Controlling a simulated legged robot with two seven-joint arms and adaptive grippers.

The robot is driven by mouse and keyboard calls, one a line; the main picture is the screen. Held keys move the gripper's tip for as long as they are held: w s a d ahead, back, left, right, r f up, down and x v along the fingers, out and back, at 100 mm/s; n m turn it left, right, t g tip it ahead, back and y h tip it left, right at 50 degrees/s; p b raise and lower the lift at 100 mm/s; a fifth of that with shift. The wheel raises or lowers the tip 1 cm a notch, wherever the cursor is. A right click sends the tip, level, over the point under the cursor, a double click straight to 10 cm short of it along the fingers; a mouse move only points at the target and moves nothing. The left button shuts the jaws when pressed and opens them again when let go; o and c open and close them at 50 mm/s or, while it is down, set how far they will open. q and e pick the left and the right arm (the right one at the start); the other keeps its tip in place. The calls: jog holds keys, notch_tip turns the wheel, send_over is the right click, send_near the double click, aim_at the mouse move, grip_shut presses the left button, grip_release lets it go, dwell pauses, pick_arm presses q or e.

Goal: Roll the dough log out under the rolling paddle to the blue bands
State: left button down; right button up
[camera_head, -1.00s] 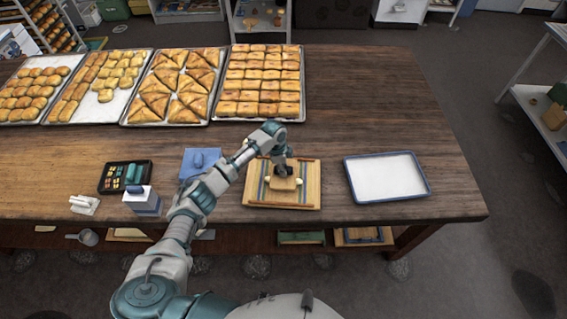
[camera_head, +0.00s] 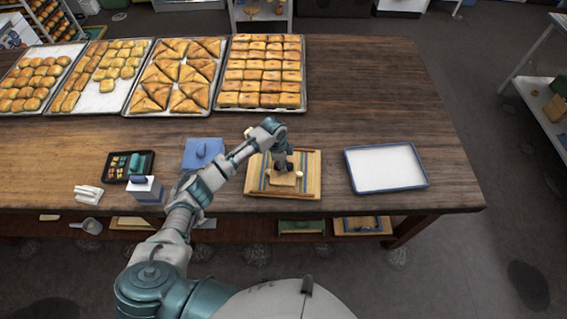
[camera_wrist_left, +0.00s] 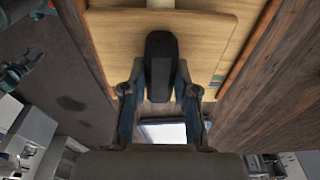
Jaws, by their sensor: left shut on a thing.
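The wooden rolling board (camera_head: 311,188) lies near the table's front edge, with coloured bands, some blue, running along it. My left gripper (camera_head: 283,165) is over it, shut on the dark handle (camera_wrist_left: 160,62) of the wooden rolling paddle (camera_head: 284,181). In the left wrist view the fingers (camera_wrist_left: 163,98) sit on both sides of that handle, above the flat paddle.
A blue-rimmed white tray (camera_head: 425,184) is to the right of the board. A blue box (camera_head: 203,154), a dark case (camera_head: 112,172) and a white-blue box (camera_head: 147,190) stand left. Trays of pastries (camera_head: 216,108) fill the back left. The back right table is bare.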

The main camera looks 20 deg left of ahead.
pick_arm(q)
jog(key=shift+s+d, duration=0.1)
jog(key=shift+s, duration=0.55)
jog(key=shift+r, duration=0.1)
jog(key=shift+w+r, duration=0.1)
jog(key=shift+r, duration=2.8)
